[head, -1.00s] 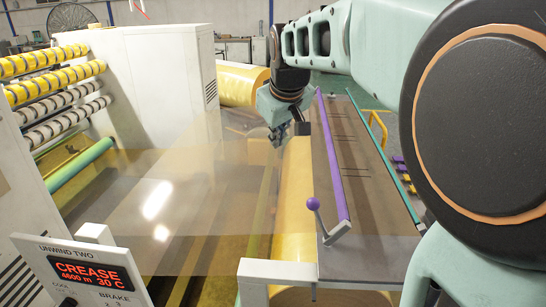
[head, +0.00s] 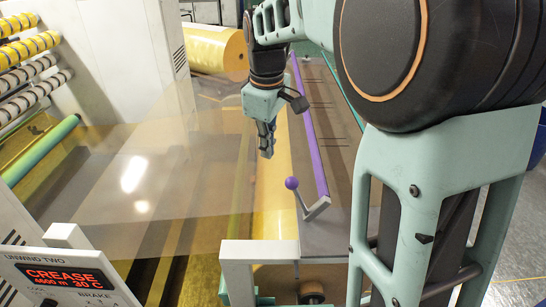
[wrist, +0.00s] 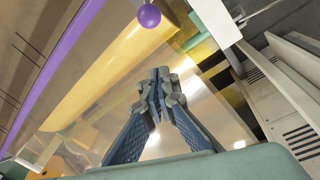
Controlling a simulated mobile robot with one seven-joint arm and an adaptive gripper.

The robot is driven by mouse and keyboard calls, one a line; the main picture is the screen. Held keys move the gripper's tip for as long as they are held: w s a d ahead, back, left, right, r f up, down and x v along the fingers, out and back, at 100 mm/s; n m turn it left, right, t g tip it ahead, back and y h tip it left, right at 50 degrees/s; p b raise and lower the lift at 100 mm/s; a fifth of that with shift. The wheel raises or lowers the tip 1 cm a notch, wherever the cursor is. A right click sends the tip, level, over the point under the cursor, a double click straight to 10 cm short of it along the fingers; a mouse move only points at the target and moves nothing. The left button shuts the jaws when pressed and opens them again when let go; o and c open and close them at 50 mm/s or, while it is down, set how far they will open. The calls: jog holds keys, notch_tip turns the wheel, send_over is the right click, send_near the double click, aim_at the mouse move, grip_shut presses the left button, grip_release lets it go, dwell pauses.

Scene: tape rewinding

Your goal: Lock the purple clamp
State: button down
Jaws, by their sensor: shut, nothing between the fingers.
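The purple clamp is a long purple bar (head: 309,130) along the near-left side of the grey table, with a lever ending in a purple ball knob (head: 291,183). The lever tilts up and to the left from the bar's near end. In the wrist view the knob (wrist: 149,16) shows at the top centre and the bar (wrist: 52,72) at the upper left. My gripper (head: 267,153) is shut and empty, pointing down above the clear film, beyond the knob and apart from it. In the wrist view its fingertips (wrist: 161,75) meet below the knob.
Clear film (head: 130,175) spans left of the table (head: 345,130). A yellow roll (head: 215,50) lies at the back. A white frame post (head: 262,250) stands at the front, and a sign reading CREASE (head: 65,275) is at lower left.

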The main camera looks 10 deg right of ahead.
jog(key=s+d+f+p, duration=0.1)
jog(key=d+f, duration=0.2)
jog(key=f, duration=0.5)
jog(key=shift+p, duration=0.3)
jog(key=shift+d+r, duration=0.1)
jog(key=shift+d, duration=0.2)
